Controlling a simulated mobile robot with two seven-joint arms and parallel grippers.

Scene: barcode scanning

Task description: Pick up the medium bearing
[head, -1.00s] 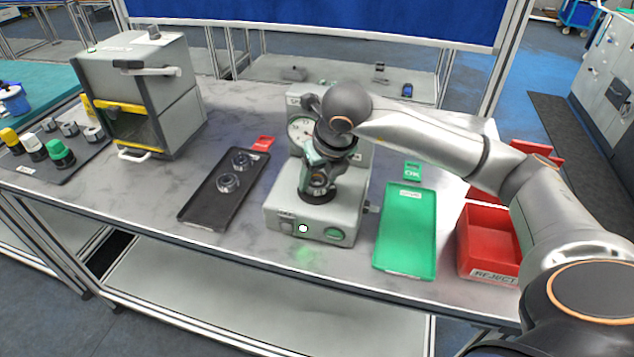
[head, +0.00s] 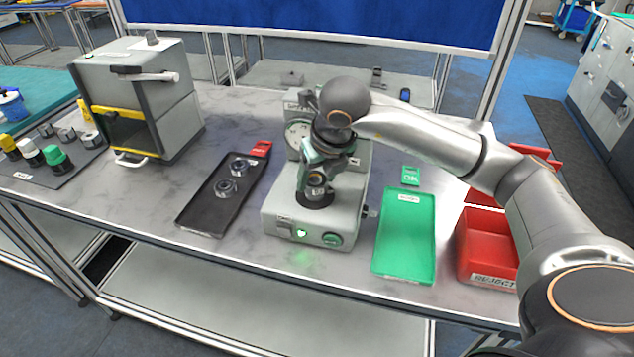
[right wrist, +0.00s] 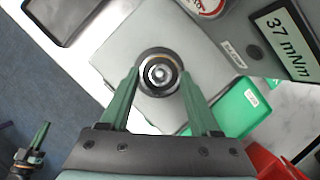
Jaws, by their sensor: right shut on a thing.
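A round bearing (right wrist: 158,74) with a dark outer ring and bright centre sits between the green fingertips of my right gripper (right wrist: 158,82) in the right wrist view. The gripper is shut on it, at the grey test machine (head: 280,215). In the head view my right gripper (head: 315,185) points down over the machine's top and largely hides this bearing. Whether the bearing touches the machine cannot be told. Two other bearings lie in the black tray (head: 198,218): one farther back (head: 239,167) and one nearer (head: 226,188). My left gripper (right wrist: 36,143) shows small at the wrist view's lower left.
A green tray (head: 404,240) marked by an OK sign is right of the machine, with a red reject bin (head: 485,240) beyond it. The machine's display (right wrist: 284,42) reads 37 mNm. A grey cabinet (head: 170,105) stands at left.

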